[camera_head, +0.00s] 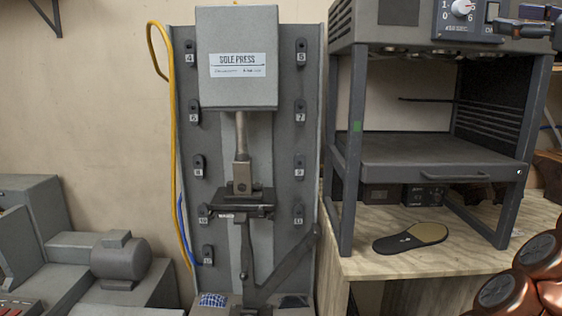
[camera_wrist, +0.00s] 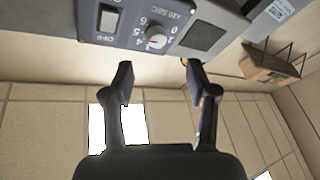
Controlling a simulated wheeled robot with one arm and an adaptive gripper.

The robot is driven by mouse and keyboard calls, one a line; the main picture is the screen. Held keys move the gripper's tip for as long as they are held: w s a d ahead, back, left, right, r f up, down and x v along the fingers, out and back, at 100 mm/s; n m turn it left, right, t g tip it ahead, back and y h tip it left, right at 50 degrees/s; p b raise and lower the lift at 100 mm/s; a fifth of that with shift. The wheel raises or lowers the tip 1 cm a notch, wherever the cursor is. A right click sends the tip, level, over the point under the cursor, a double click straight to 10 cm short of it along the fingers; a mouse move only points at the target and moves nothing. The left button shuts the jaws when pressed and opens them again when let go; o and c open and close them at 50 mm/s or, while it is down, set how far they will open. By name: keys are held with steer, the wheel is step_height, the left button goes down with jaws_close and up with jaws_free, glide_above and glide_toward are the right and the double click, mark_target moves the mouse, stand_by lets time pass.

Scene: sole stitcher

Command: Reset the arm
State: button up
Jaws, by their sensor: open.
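My gripper (camera_wrist: 158,80) is open and empty in the wrist view, its two dark fingers apart. Beyond the fingertips is a grey control panel (camera_wrist: 215,12) with a white dial (camera_wrist: 156,38) and a switch (camera_wrist: 108,20). The fingers appear apart from the dial. In the head view, dark finger parts of my gripper (camera_head: 530,22) show at the top right edge, beside the panel and its dial (camera_head: 461,8). My copper-coloured arm fills the lower right corner. Most of the gripper is out of the head view.
A sole press (camera_head: 238,150) with numbered hooks stands at centre left. A dark rack (camera_head: 435,150) with a shelf stands on a wooden table (camera_head: 390,262). A shoe sole (camera_head: 410,237) lies on that table under the shelf. Grey machinery (camera_head: 120,258) is at lower left.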

steer(key=w+a+f+m+g+y, duration=0.25)
steer(key=w+a+f+g, duration=0.2)
steer(key=a, duration=0.35)
steer(key=w+a+f+m+g+y, duration=0.1)
steer(key=w+a+f+g+y, duration=0.2)
steer(key=w+a+f, duration=0.4)
steer(key=s+a+f+m+g+h+b, duration=0.1)
steer(key=s+a+f+g, duration=0.25)
steer(key=a+f, duration=0.5)
steer(key=s+a+f+g+h, duration=0.1)
steer(key=s+a+f+g, duration=0.25)
steer(key=a+f, duration=0.5)
steer(key=s+a+f+m+g+h, duration=0.1)
steer(key=s+a+f+g+h, duration=0.1)
steer(key=s+f, duration=0.6)
steer(key=s+a+f+m+g+h, duration=0.15)
steer(key=s+f, duration=0.35)
steer(key=f, duration=0.5)
steer(key=s+d+f+g+h, duration=0.2)
steer(key=s+d+f, duration=0.2)
steer(key=s+f, duration=0.4)
steer(key=s+d+f+m+g+h, duration=0.1)
steer(key=s+d+f+g+h, duration=0.1)
steer(key=s+f, duration=0.6)
steer(key=s+d+h, duration=0.1)
steer(key=s+d, duration=0.1)
steer(key=s, duration=0.2)
steer(key=shift+d+f+m+b, duration=0.15)
steer(key=shift+m+b, duration=0.15)
steer(key=shift+b, duration=0.05)
